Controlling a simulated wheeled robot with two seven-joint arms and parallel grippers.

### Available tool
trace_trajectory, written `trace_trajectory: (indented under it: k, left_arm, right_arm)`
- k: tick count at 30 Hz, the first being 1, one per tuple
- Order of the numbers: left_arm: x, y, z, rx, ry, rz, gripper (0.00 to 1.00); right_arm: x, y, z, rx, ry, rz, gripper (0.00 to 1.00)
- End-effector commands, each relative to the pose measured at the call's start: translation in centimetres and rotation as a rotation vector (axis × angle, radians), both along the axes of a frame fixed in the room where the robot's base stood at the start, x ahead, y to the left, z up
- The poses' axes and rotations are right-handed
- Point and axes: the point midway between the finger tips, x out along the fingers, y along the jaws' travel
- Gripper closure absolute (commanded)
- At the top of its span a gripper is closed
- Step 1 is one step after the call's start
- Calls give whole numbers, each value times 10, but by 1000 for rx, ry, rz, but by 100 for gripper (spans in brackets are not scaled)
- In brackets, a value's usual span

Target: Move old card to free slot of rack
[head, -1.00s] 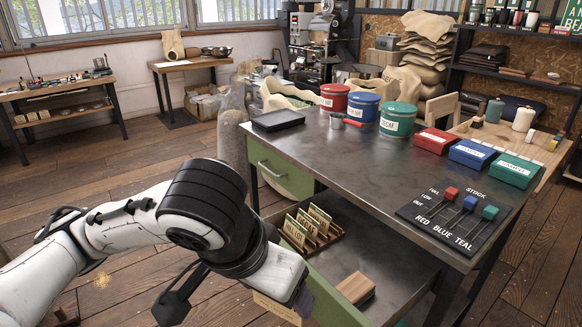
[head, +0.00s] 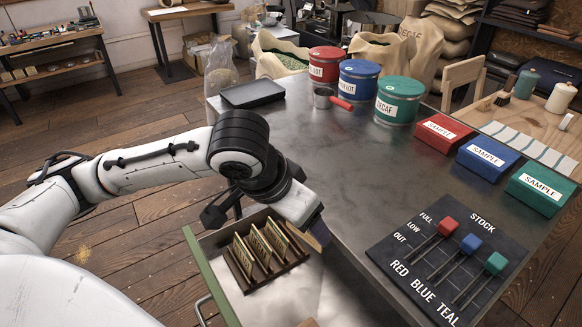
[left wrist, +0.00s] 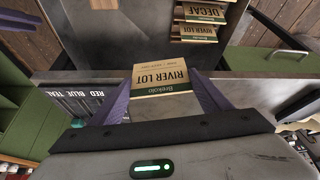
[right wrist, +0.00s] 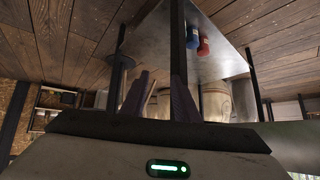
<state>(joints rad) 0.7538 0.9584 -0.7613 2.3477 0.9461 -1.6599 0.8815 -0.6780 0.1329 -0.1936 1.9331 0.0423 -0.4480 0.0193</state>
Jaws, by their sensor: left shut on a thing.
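My left gripper (left wrist: 165,100) is shut on a cream and dark green card lettered RIVER LOT (left wrist: 160,85), held between its purple fingers. In the head view my left gripper (head: 318,232) hangs just right of the card rack (head: 292,262), and the held card is hidden there. The rack is wooden and sits in the open drawer, with several upright cards (head: 260,246) in it. In the left wrist view rack cards lettered RIVER LOT (left wrist: 200,13) and DECAF show at the top. My right gripper (right wrist: 160,90) is open and empty, low beside the table.
The metal table (head: 330,150) bears a black tray (head: 252,94), tins, sample boxes (head: 487,158) and a stock slider board (head: 445,262). The table edge lies close to my left gripper.

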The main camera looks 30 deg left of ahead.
Motion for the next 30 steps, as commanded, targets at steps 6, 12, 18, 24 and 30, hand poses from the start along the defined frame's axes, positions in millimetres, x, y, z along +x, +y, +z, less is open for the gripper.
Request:
trace_trajectory:
  k: [6,12,18,24,30]
  left_arm:
    - [55,60,-13,-8,-38,-126,50]
    - [73,88,-22,-20,-63,-187,50]
    - [75,89,-29,-22,-67,-196,50]
    - [74,89,-43,-23,-65,-195,50]
    - [74,89,-67,-21,-68,-196,50]
  right_arm:
    - [-15,-2,22,-2,35,-2,72]
    - [-13,-2,29,-1,27,-4,72]
    - [-9,-3,29,-1,20,-4,72]
    - [-6,-3,31,-3,14,-5,72]
    - [-5,-3,16,-3,13,-5,72]
